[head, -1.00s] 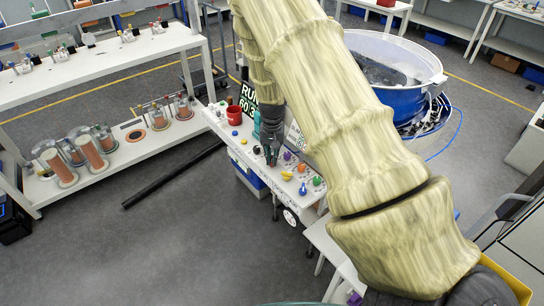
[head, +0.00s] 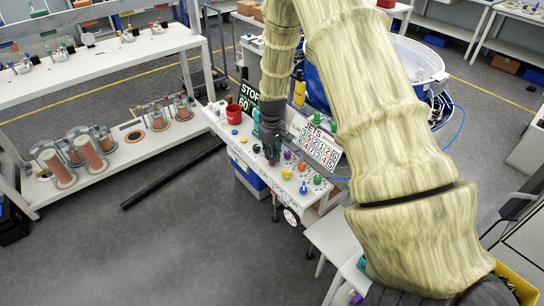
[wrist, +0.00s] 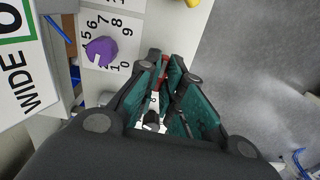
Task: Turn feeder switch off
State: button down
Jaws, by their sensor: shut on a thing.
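My gripper (head: 271,158) is low over the white control panel (head: 228,134), in its middle part. In the wrist view its teal-padded fingers (wrist: 163,75) are closed around a small piece with red and whitish parts showing between them. This appears to be the feeder switch (wrist: 163,62), mostly hidden by the fingers; its position is hard to read. A black sign (head: 249,98) behind the panel reads STOP with 60 below it. A purple knob (wrist: 100,50) sits beside the fingers on a numbered dial.
Yellow (head: 286,174), blue (head: 303,188) and green (head: 318,180) knobs stand close to the gripper. A red cup (head: 233,114) is at the panel's left. A number board (head: 320,145) and blue-white bowl (head: 410,62) lie behind.

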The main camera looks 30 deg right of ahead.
jog(key=n, duration=0.5)
jog(key=shift+n, duration=2.4)
jog(key=c, duration=1.6)
grip_release()
jog(key=shift+o, duration=0.2)
notch_tip(320, 180, up, 12)
